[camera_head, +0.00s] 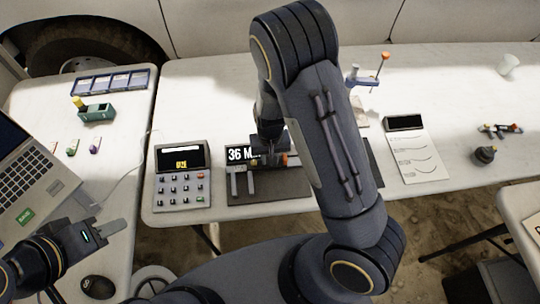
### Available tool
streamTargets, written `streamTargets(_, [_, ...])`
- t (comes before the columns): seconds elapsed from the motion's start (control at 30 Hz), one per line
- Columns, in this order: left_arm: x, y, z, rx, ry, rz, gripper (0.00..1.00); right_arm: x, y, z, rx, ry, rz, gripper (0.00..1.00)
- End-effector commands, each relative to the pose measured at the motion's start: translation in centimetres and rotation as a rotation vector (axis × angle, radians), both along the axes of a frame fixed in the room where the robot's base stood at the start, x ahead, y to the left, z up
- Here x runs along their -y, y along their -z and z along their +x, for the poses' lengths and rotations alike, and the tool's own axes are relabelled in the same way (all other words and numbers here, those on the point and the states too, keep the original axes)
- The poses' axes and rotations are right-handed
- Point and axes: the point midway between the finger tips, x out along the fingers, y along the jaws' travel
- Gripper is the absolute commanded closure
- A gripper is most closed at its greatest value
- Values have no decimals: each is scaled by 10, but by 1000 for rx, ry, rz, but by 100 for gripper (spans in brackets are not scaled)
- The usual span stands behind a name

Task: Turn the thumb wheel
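A measuring device (240,168) with a black display reading "36 M" and grey upright jaws lies on a dark mat (266,196) in the middle of the table. A small orange part (284,159) shows at its right side, possibly the thumb wheel; I cannot tell for sure. My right gripper (270,158) points down at the device from above, at or very near the orange part. Its fingertips are hard to make out, and contact is unclear. My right arm hides the device's right end. My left gripper (112,228) is at the lower left, away from the device, with nothing visible in it.
A keypad unit (182,177) stands left of the mat. A laptop (37,178), a green box (96,113) and a blue tray (110,82) are on the left table. A paper sheet (420,160) and a dark weight-like object (485,155) lie to the right.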

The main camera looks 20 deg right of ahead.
Motion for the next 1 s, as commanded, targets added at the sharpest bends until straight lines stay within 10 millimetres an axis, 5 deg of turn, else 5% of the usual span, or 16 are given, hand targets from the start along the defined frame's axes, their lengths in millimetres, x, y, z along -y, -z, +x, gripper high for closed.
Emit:
streamTargets(0.27, [0, 0, 0, 0, 0, 0, 64, 2, 0, 0, -1, 9, -3, 100])
streamTargets(0.3, [0, 0, 0, 0, 0, 0, 64, 2, 0, 0, -1, 9, -3, 73])
streamTargets(0.43, [0, 0, 0, 0, 0, 0, 64, 2, 0, 0, 0, 8, -2, 56])
streamTargets(0.77, [0, 0, 0, 0, 0, 0, 64, 1, -3, 0, 1, 6, -1, 55])
streamTargets(1.0, [0, 0, 0, 0, 0, 0, 64, 1, -39, 1, 5, 5, 0, 55])
